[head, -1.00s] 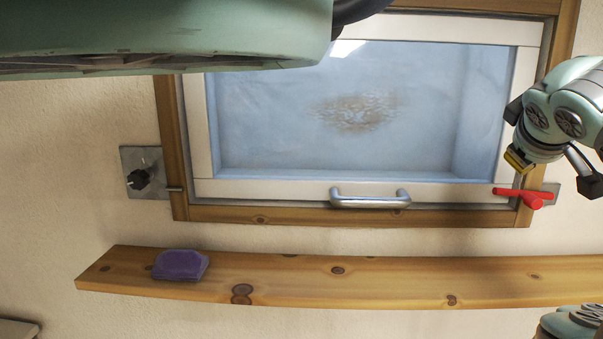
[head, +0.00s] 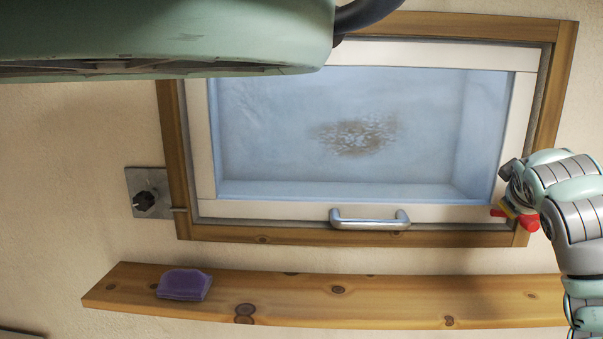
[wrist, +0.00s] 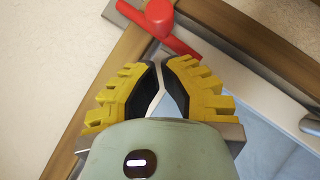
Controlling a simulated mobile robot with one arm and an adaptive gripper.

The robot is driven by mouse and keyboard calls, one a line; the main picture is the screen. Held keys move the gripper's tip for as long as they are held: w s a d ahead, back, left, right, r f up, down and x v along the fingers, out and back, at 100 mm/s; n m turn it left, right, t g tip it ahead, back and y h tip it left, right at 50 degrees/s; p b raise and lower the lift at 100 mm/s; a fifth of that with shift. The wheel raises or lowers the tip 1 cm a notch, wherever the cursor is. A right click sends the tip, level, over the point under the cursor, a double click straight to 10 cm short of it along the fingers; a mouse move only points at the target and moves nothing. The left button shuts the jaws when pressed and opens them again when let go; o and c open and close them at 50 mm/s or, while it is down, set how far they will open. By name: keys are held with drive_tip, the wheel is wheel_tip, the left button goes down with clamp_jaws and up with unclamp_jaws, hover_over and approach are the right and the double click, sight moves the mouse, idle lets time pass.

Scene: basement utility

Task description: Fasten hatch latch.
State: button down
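The hatch (head: 350,211) has a white frame and a bluish pane, and it sits flush in its wooden surround. The red latch (head: 530,222) is at the lower right corner, partly hidden by my gripper (head: 508,206) in the head view. In the wrist view the red latch (wrist: 172,32) has a round hub and a bar slanting down to the right across the corner of the wood. My gripper (wrist: 161,62) has yellow fingers with black pads. Its tips nearly meet with nothing held between them, just below the bar. Contact with the bar cannot be told.
A metal handle (head: 369,219) is on the hatch's lower edge. A dark knob on a grey plate (head: 149,193) is on the wall at left. A wooden shelf (head: 390,297) runs below, with a purple sponge-like block (head: 184,284) on it. The wall between shelf and hatch is clear.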

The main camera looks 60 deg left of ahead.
sight(523, 218)
drive_tip(key=shift+w+d+f+p, duration=0.45)
drive_tip(key=shift+w+f+p, duration=0.15)
drive_tip(key=shift+f+p, duration=0.25)
drive_tip(key=shift+f, duration=0.1)
drive_tip(key=f+b, duration=0.1)
drive_tip(key=b, duration=0.2)
drive_tip(key=shift+f+t+b, duration=0.2)
drive_tip(key=shift+t+b, duration=0.15)
drive_tip(key=shift+t, duration=0.05)
drive_tip(key=shift+f+n+b, duration=0.1)
drive_tip(key=shift+n+b, duration=0.3)
drive_tip(key=shift+b, duration=0.25)
drive_tip(key=shift+w+d+r, duration=0.1)
drive_tip(key=shift+r, duration=0.2)
